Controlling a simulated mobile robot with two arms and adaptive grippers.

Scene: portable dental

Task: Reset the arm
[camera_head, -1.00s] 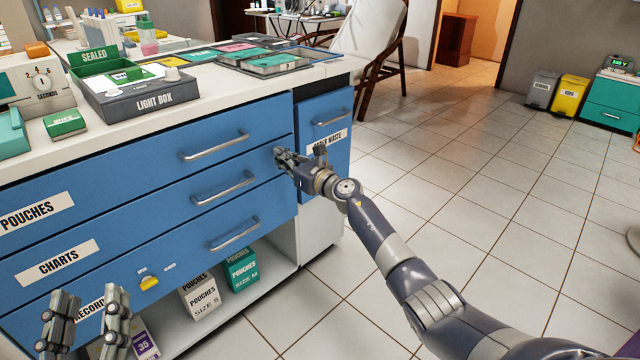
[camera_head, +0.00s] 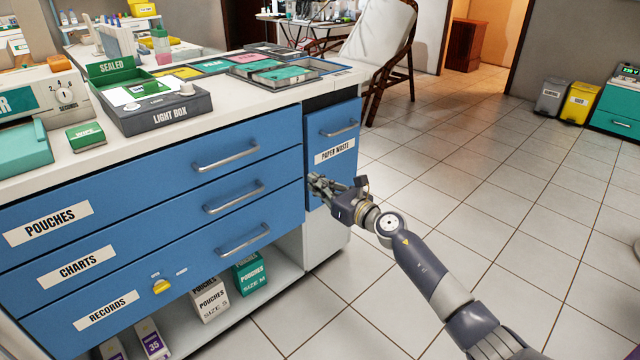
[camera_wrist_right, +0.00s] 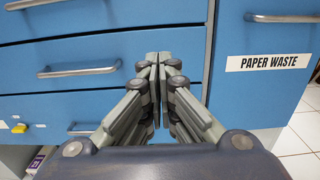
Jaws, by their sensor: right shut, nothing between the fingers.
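My right gripper (camera_head: 318,186) is in front of the blue cabinet, near the edge between the drawers and the paper waste front (camera_head: 335,150). In the right wrist view my right gripper (camera_wrist_right: 156,62) has its fingertips together with nothing between them. Behind it are the blue drawer fronts (camera_wrist_right: 110,100) and a bar handle (camera_wrist_right: 80,69). My left gripper does not show in the head view now.
The blue cabinet has drawers labelled pouches (camera_head: 45,224), charts (camera_head: 75,267) and records (camera_head: 107,310), all closed. A light box (camera_head: 170,112) stands on the counter. Boxes (camera_head: 249,274) sit on the shelf below. The tiled floor (camera_head: 500,220) to the right is open.

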